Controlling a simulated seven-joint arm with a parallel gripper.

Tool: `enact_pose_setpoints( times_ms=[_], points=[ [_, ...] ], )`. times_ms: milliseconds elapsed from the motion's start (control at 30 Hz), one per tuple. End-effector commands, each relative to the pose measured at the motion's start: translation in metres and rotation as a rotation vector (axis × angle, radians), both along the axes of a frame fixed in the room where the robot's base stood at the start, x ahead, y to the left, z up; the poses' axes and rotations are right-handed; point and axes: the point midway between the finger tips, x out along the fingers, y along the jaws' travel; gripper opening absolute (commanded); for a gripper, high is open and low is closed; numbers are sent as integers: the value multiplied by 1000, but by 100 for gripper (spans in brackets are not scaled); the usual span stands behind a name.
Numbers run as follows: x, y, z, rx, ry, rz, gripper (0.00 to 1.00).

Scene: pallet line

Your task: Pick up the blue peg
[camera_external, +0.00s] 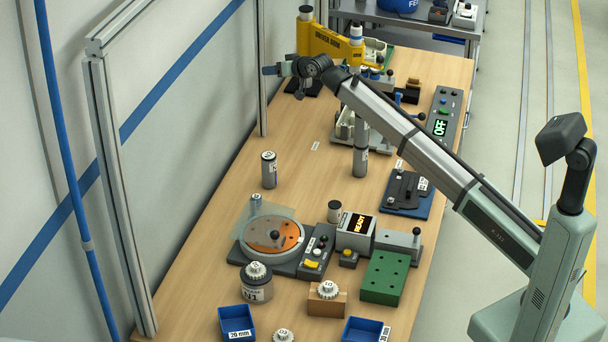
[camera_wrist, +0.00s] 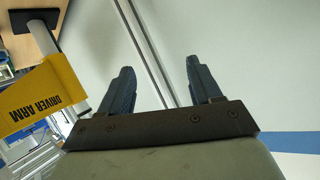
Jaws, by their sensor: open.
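My gripper (camera_wrist: 159,66) is open, with nothing between its two dark blue fingers in the wrist view. In the external view my gripper (camera_external: 268,70) is raised above the far left of the table, pointing left towards the wall. I see no blue peg for certain. A small dark blue upright part (camera_external: 398,98) stands among fixtures at the far right of the table, right of and apart from my gripper. It is too small to tell whether it is the peg. My arm crosses in front of that area and may hide some things.
The wooden table (camera_external: 215,195) holds a round turntable station (camera_external: 272,235), a green holed block (camera_external: 384,277), blue trays (camera_external: 236,322) and grey cylinders (camera_external: 269,170). A yellow driver arm (camera_external: 328,42) stands at the far end, also in the wrist view (camera_wrist: 38,98). A metal frame post (camera_external: 122,200) edges the left.

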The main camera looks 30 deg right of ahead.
Motion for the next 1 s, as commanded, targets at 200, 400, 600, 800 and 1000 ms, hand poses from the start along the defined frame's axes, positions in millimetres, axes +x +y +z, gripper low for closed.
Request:
enact_pose_setpoints(
  times_ms=[200,400,600,800,1000],
  points=[
    [-57,85,-71,-357,256,266,64],
    [-129,144,-118,-648,471,577,64],
    [-196,179,-142,-850,637,872,64],
    [-230,192,-150,-934,717,1031,64],
    [-236,193,-159,-947,732,1058,64]
  ],
)
